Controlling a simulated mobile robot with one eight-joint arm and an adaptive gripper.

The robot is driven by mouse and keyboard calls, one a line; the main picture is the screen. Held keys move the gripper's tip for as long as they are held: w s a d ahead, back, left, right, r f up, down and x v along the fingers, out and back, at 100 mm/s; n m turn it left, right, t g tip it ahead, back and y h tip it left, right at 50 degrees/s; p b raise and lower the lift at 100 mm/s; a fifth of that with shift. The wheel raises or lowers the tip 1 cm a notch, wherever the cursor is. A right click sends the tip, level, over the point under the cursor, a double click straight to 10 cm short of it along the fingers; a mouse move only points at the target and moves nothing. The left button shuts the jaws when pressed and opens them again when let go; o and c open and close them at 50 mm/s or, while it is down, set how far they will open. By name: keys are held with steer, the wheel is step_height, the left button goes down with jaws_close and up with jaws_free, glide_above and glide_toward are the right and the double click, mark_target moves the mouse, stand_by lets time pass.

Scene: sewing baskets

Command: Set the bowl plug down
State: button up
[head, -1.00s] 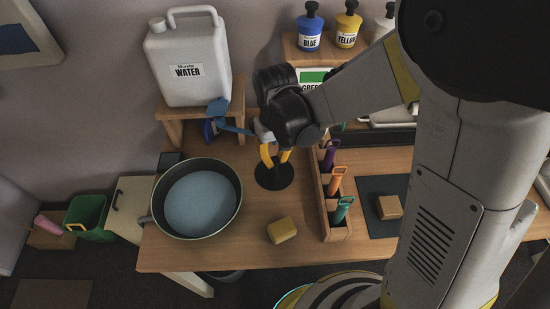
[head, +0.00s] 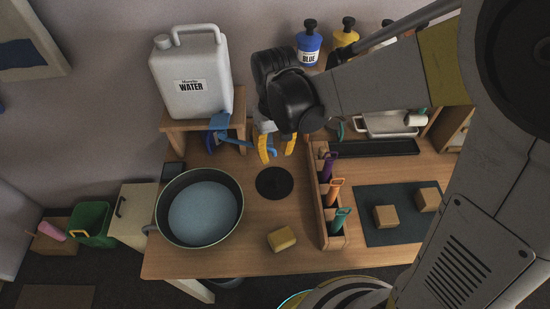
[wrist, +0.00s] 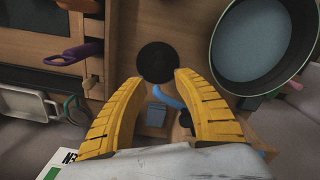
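A flat black disc, which I take to be the bowl plug (head: 274,183), lies on the wooden table between the wide bowl (head: 157,228) and the tool rack. My gripper (head: 278,152) is above and slightly behind it, with its yellow fingers spread apart and nothing between them. In the wrist view the plug (wrist: 158,62) shows whole, just beyond the open fingertips (wrist: 158,78) and apart from them. The bowl holds bluish water and also shows in the wrist view (wrist: 222,82).
The wooden rack (head: 334,240) with coloured-handled tools stands to the right. A water jug (head: 190,72) sits on a stool behind, with a blue item hanging (head: 219,125). Two blocks lie on a dark mat (head: 378,202).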

steer(key=s+d+r+m+t, duration=0.4)
steer(key=s+d+r+t, duration=0.3)
steer(key=d+r, duration=0.6)
steer(key=shift+s+d+r+p, duration=0.2)
steer(key=shift+s+d+p, duration=0.25)
steer(key=shift+s+d, duration=0.5)
steer(key=shift+s+a, duration=0.2)
